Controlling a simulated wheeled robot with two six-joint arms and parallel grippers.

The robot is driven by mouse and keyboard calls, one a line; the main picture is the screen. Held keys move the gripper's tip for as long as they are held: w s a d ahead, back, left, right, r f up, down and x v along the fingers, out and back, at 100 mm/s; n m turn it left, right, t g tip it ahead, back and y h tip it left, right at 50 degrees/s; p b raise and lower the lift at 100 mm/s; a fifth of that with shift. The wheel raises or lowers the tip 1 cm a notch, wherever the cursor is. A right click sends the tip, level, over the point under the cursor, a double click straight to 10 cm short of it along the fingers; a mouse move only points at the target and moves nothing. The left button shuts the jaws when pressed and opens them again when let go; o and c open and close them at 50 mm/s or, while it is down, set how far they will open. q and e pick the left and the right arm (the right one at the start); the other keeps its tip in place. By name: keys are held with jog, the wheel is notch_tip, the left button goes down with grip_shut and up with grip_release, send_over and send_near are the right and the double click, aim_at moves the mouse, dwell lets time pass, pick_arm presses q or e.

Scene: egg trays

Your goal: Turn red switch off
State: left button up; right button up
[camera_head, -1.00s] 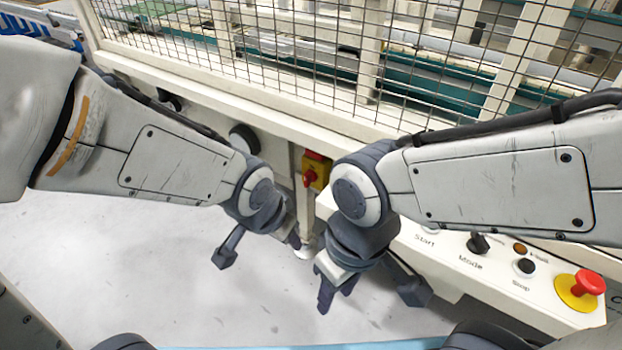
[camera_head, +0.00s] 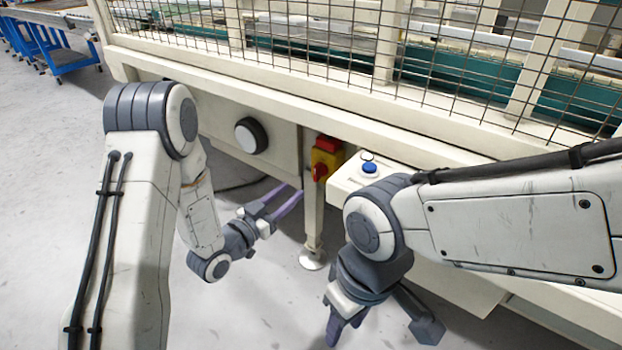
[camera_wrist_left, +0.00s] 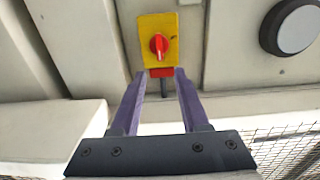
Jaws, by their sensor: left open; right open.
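The red switch (camera_head: 320,170) is a red rotary knob on a yellow plate, mounted on the machine frame near the middle of the head view. In the left wrist view the red switch (camera_wrist_left: 159,45) lies ahead of the fingertips, with its pale mark about upright. My left gripper (camera_head: 284,199) is open and empty, below and left of the switch, apart from it. In the left wrist view its purple fingers (camera_wrist_left: 160,75) point toward the yellow plate. My right gripper (camera_head: 385,335) is open and empty, hanging low over the floor, right of the switch.
A round black-and-grey knob (camera_head: 251,136) is on the panel left of the switch. A control box with a blue button (camera_head: 369,167) juts out to the right. Wire mesh (camera_head: 330,45) stands above the beam. A support leg (camera_head: 313,225) stands below the switch.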

aim_at(315, 171)
pick_arm(q)
jog(key=b+x, duration=0.2)
jog(key=x, duration=0.7)
jog(key=shift+w+d+r, duration=0.1)
jog(key=shift+w+d, duration=0.1)
jog(key=shift+w, duration=0.1)
grip_shut()
